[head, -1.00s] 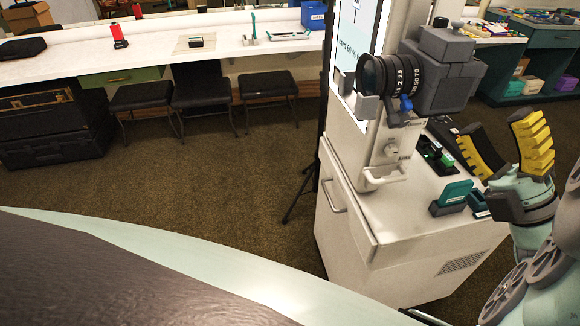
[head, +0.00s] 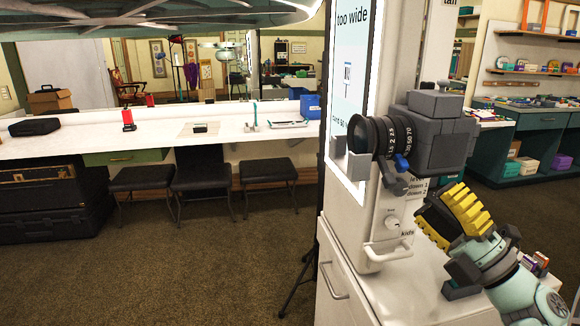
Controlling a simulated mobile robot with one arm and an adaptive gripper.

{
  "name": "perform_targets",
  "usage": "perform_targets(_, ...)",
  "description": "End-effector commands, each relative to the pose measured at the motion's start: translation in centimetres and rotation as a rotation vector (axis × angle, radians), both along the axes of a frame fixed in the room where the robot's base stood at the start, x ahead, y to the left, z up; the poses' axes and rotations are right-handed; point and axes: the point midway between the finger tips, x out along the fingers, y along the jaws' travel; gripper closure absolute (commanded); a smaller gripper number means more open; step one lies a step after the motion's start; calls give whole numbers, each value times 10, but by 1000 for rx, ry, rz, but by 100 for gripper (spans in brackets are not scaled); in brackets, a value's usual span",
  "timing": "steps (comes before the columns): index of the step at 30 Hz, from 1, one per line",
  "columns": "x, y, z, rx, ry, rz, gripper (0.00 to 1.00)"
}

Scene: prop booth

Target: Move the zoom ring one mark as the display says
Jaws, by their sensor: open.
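A grey camera (head: 438,140) with a black lens (head: 360,133) stands above the white cart, its lens facing left. The zoom ring (head: 400,134) carries white numbers including 50 and 70, and a blue tab (head: 402,163) sticks out below it. The display (head: 350,70) behind the lens reads "too wide"; its lower line is partly hidden by the lens. My gripper (head: 436,207) is open and empty, with yellow fingers pointing up and left. It is below and right of the ring and appears apart from it.
Small boxes (head: 537,262) lie on the cart behind my arm. A long white counter (head: 90,137) with stools stands at the left. The carpet between is clear.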

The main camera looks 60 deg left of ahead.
Motion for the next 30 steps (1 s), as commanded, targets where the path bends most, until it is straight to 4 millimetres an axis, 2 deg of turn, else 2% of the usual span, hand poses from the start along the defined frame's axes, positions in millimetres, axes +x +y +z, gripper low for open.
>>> perform_targets(1,-4,11,9,1,-3,13,50)
perform_targets(6,-5,40,26,3,-2,11,50)
perform_targets(12,-6,63,38,0,0,8,50)
perform_targets(18,-6,72,42,0,1,5,50)
perform_targets(25,-6,73,41,0,1,5,50)
perform_targets(26,-6,73,41,0,1,4,44)
perform_targets(30,-6,72,41,0,1,4,59)
